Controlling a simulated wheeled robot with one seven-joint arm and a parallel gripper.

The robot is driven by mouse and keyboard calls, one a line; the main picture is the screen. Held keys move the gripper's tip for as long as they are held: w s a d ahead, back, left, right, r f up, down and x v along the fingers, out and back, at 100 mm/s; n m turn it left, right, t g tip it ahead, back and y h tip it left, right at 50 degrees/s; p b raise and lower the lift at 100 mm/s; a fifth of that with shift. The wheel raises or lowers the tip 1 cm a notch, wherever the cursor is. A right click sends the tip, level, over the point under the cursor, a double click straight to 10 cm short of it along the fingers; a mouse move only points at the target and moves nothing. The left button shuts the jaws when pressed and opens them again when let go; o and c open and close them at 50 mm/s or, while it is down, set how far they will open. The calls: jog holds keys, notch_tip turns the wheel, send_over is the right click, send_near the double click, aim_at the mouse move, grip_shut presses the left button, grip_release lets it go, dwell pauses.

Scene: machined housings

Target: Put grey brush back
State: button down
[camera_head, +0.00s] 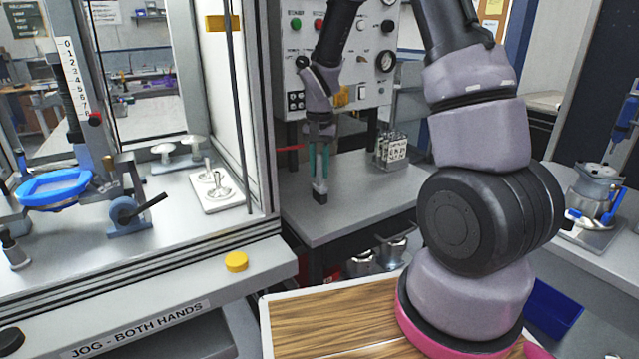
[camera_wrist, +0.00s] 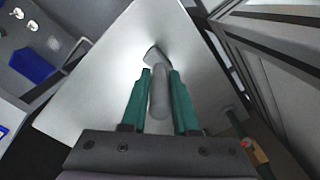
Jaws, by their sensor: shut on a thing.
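My gripper (camera_head: 319,172) hangs with its green fingers pointing down over the grey table behind the machine. In the wrist view my gripper (camera_wrist: 160,75) has its two green fingers on either side of the grey brush (camera_wrist: 158,92) and is shut on it. The brush's rounded grey handle lies between the fingers and its wider head shows beyond the fingertips. In the head view the brush's lower end (camera_head: 320,190) shows just below the fingers, close to the tabletop. I cannot tell whether it touches.
The grey table (camera_head: 350,215) is mostly clear around my gripper. A small rack with lettered pieces (camera_head: 392,150) stands to the right. A control panel (camera_head: 335,60) rises behind. The machine frame (camera_head: 262,130) is close on the left. The wrist view shows a blue bin (camera_wrist: 32,65).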

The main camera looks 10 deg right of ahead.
aim_at(319, 186)
jog(key=shift+f, duration=1.8)
jog(key=c, duration=0.7)
grip_release()
jog(key=shift+f, duration=0.1)
notch_tip(319, 186, up, 12)
jog(key=shift+s+r, duration=0.1)
jog(key=shift+r, duration=0.05)
jog(key=s+d+r+t+y, duration=0.1)
jog(key=s+d+r, duration=0.1)
jog(key=s+r, duration=0.3)
jog(key=s+d+r+t, duration=0.2)
jog(key=s+r, duration=0.1)
jog(key=r, duration=0.5)
jog(key=shift+s+d+r+n+t+y, duration=0.25)
jog(key=shift+s+r+t, duration=0.65)
jog(key=shift+s, duration=1.4)
jog(key=shift+s+d+r+n+t+y, duration=0.15)
jog(key=shift+s+d+r+t, duration=0.3)
jog(key=shift+s+r, duration=1.35)
jog(key=shift+s+d+r+n+t+y, duration=0.1)
jog(key=shift+s+d+r+n+t, duration=0.35)
jog(key=shift+s, duration=2.35)
